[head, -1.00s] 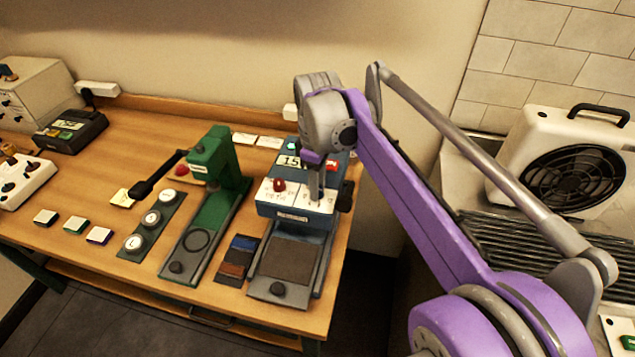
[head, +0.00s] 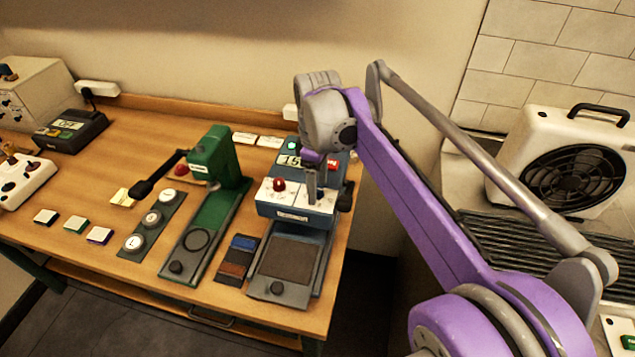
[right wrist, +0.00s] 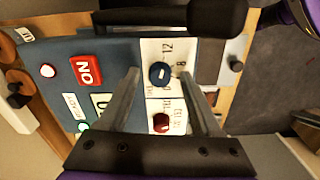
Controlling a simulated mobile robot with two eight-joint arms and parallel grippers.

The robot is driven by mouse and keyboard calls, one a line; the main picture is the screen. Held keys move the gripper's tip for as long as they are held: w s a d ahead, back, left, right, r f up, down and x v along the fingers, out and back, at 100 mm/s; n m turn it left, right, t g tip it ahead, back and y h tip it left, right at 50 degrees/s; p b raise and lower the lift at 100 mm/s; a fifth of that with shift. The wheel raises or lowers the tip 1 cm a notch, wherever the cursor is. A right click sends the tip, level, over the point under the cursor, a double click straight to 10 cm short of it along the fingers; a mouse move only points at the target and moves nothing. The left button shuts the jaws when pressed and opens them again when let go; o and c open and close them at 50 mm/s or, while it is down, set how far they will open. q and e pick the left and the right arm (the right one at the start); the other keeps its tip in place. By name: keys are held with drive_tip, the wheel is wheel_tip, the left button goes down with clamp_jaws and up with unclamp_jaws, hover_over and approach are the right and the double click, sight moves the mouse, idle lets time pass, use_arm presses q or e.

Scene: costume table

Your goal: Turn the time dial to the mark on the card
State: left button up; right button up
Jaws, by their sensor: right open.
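The blue heat press (head: 290,207) stands at the right end of the table, with a white panel on its sloped front. In the right wrist view, a dark blue knob (right wrist: 160,74) with a white pointer sits on that panel, with numbers such as 12 and 8 around it. A red knob (right wrist: 162,122) sits beside it, and also shows in the head view (head: 279,185). My right gripper (right wrist: 162,82) is open, its fingers on either side of the dark blue knob; contact is unclear. In the head view, the right gripper (head: 313,196) points down at the panel and hides that knob. My left gripper is out of view.
A green press (head: 214,163) with a black lever stands left of the blue one.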

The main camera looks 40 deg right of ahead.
sight(318, 189)
wheel_tip(318, 189, up, 11)
drive_tip(key=shift+p, duration=0.4)
drive_tip(key=shift+f, duration=0.15)
idle(0.4)
